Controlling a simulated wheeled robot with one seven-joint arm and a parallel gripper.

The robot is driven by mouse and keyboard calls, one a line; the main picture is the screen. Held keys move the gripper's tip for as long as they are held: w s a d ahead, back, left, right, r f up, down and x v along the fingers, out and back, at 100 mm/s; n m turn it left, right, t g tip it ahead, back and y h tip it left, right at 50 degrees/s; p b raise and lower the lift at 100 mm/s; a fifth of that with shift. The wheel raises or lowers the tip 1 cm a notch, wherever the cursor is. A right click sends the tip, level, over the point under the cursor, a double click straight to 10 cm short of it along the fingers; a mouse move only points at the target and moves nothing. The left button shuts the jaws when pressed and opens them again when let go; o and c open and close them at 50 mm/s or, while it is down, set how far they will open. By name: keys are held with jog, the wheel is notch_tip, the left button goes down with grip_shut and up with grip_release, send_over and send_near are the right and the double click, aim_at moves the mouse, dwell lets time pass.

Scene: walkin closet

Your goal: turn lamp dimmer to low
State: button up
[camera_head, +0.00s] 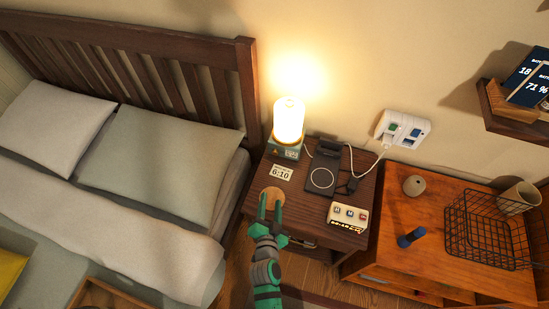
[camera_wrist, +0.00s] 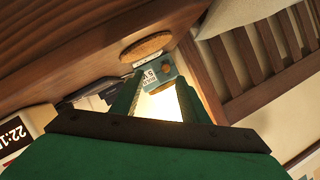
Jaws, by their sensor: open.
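The lamp (camera_head: 289,121) glows bright on the back left of the dark nightstand (camera_head: 307,224). My gripper (camera_head: 270,208) is open and empty, near the nightstand's front left, in front of the lamp and by a round cork coaster (camera_head: 271,194).
A wall outlet (camera_head: 403,129), wire basket (camera_head: 490,232) and blue object (camera_head: 412,237) are farther right. The bed (camera_head: 135,235) borders the left.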

aim_at(275, 154)
jog(key=w+m, duration=0.1)
jog(key=w, duration=0.2)
jog(key=w+r+m, duration=0.1)
jog(key=w, duration=0.2)
jog(key=w+h, duration=0.1)
jog(key=w, duration=0.2)
jog(key=shift+w+a+r+m, duration=0.15)
jog(key=shift+a+m, duration=0.1)
jog(key=shift+m, duration=0.15)
jog(key=shift+w+d, duration=0.1)
jog(key=shift+w, duration=0.5)
jog(key=x, duration=0.9)
jog(key=shift+w, duration=0.15)
jog(key=shift+w+d, duration=0.15)
jog(key=shift+w, duration=0.3)
jog(key=shift+s, duration=0.1)
grip_shut()
